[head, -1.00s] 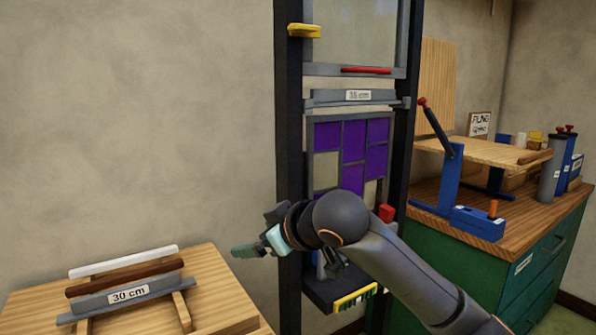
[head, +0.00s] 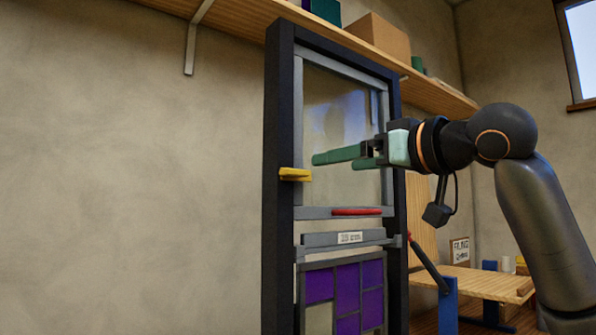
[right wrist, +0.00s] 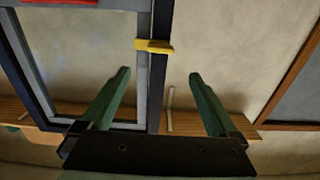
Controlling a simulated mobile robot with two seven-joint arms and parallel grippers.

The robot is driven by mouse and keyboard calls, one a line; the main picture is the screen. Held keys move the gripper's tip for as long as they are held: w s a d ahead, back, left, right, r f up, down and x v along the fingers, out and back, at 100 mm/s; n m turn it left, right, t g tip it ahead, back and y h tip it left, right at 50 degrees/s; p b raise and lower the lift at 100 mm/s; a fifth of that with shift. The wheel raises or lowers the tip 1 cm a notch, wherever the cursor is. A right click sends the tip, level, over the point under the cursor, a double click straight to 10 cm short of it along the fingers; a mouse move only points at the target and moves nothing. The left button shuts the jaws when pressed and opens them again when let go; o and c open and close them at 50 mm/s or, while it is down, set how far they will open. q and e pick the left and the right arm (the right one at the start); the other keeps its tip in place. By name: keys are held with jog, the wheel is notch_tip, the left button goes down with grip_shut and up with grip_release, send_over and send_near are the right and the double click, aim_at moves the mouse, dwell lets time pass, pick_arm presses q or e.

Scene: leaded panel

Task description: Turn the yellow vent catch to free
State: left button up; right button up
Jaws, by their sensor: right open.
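The yellow vent catch (head: 295,174) sits on the dark left post of the tall frame (head: 280,240). It lies about level and reaches from the post toward the grey edge of the glazed vent (head: 340,125). My right gripper (head: 338,159) is open and empty, with green fingers pointing left, just right of and slightly above the catch in the head view. In the right wrist view the catch (right wrist: 154,46) shows beyond and between the two spread fingers (right wrist: 158,76), apart from them. My left gripper is not in view.
A red handle (head: 356,212) is on the vent's bottom rail. Below are a labelled grey bar (head: 320,240) and a purple leaded panel (head: 348,290). A wooden shelf (head: 235,14) with boxes runs above. The wall left of the frame is bare.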

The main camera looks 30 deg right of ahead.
aim_at(299, 174)
pick_arm(q)
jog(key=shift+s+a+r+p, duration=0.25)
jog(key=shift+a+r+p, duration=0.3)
jog(key=shift+p, duration=0.35)
pick_arm(e)
jog(key=w, duration=1.1)
jog(key=shift+w+a, duration=0.3)
jog(key=shift+a, duration=0.15)
jog(key=c, duration=1.4)
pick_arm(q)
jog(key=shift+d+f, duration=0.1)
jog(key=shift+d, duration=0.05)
